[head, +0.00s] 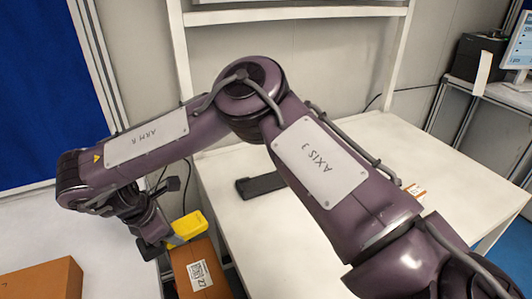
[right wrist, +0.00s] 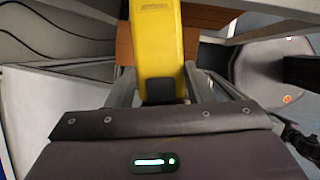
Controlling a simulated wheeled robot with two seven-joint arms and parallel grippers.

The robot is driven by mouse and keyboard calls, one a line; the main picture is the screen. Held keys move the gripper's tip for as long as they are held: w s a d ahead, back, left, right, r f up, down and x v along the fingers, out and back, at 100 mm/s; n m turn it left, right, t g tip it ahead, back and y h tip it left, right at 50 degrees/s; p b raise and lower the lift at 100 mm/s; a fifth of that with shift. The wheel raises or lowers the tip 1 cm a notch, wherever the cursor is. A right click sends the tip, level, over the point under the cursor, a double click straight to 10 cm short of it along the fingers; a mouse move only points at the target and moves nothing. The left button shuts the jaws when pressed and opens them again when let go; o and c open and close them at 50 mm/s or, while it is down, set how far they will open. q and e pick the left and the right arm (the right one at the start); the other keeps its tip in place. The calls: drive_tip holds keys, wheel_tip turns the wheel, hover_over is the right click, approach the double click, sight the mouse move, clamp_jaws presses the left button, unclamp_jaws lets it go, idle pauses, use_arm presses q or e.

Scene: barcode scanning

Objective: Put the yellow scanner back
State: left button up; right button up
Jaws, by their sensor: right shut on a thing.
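The yellow scanner (head: 189,226) is at the lower left of the head view, beside and partly above a brown box. My right gripper (head: 172,241) is shut on it. In the right wrist view the scanner (right wrist: 156,42) extends away from between the fingers, its dark lower part near the gripper body. A black, flat, elongated object (head: 260,185) lies on the white table; I cannot tell whether it is the scanner's holder. My left gripper is not in view.
A brown box with a white label (head: 201,275) stands at the near left edge of the white table (head: 295,240). Another brown box (head: 42,280) is at the lower left. A small box (head: 413,190) shows partly behind my right arm. A black device and a monitor (head: 519,45) are at the back right.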

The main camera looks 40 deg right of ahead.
drive_tip(key=w+d+n+t+y+p, duration=0.1)
drive_tip(key=w+d+n, duration=0.25)
drive_tip(key=d, duration=0.45)
drive_tip(key=w+d+n+t+y+p, duration=0.1)
drive_tip(key=w+d+n, duration=0.1)
drive_tip(key=d+n, duration=0.5)
drive_tip(key=w+d+n+t, duration=0.1)
drive_tip(key=w+d+n, duration=0.15)
drive_tip(key=d, duration=0.75)
drive_tip(key=s+d+n+y, duration=0.1)
drive_tip(key=s+d+n, duration=0.15)
drive_tip(key=d, duration=0.95)
drive_tip(key=f+b, duration=0.1)
drive_tip(key=f, duration=0.1)
drive_tip(key=f+b, duration=0.4)
drive_tip(key=shift+w+a+f, duration=0.1)
drive_tip(key=shift+w+a, duration=0.2)
drive_tip(key=shift+w, duration=0.1)
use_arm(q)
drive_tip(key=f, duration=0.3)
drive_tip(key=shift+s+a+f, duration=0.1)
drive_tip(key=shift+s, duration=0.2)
use_arm(e)
drive_tip(key=shift+f, duration=0.1)
use_arm(q)
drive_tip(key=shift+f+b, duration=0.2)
drive_tip(key=shift+b, duration=0.25)
use_arm(e)
drive_tip(key=shift+f, duration=0.4)
drive_tip(key=o, duration=1.2)
